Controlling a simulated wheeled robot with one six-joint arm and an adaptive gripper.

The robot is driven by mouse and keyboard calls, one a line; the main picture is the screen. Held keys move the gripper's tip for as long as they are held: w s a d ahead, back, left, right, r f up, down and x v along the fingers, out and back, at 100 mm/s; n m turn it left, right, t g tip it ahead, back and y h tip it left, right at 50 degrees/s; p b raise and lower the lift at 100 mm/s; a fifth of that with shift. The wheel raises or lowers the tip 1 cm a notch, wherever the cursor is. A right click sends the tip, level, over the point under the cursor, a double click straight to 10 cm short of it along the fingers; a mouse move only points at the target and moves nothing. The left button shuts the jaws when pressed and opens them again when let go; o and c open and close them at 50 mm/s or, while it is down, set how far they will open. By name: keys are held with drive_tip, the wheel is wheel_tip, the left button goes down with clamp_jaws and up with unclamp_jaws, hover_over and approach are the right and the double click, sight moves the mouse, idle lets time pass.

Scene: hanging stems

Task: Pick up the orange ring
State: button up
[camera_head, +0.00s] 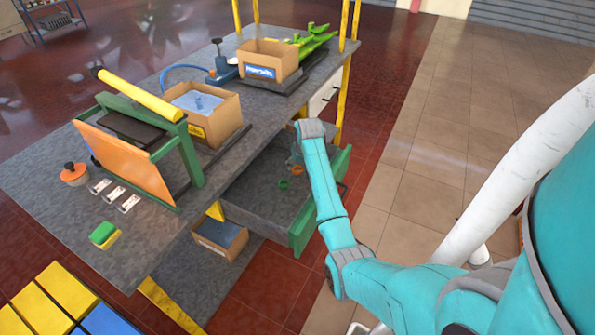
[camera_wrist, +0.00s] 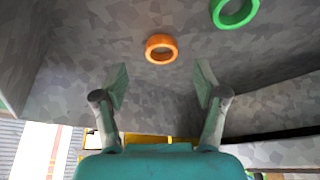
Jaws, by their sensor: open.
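The orange ring (camera_wrist: 162,38) lies in the open drawer (camera_head: 246,196), on its grey speckled floor. In the head view the orange ring (camera_head: 297,171) shows small beside my arm. My gripper (camera_wrist: 162,86) is open and empty, its two fingers spread apart. In the wrist view the ring is beyond the fingertips, roughly centred between them, and nothing touches it. In the head view my gripper (camera_head: 295,157) is over the drawer, mostly hidden by my arm.
A green ring (camera_wrist: 238,22) lies near the orange one, to its right in the wrist view. The drawer's green front (camera_head: 302,235) rises close to my arm. The grey worktop (camera_head: 45,190) above carries boxes and an orange panel.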

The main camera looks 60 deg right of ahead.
sight(298, 167)
drive_tip(key=x, duration=0.4)
drive_tip(key=shift+w+a+f, duration=0.1)
drive_tip(key=c, duration=0.8)
drive_tip(key=shift+c, duration=0.2)
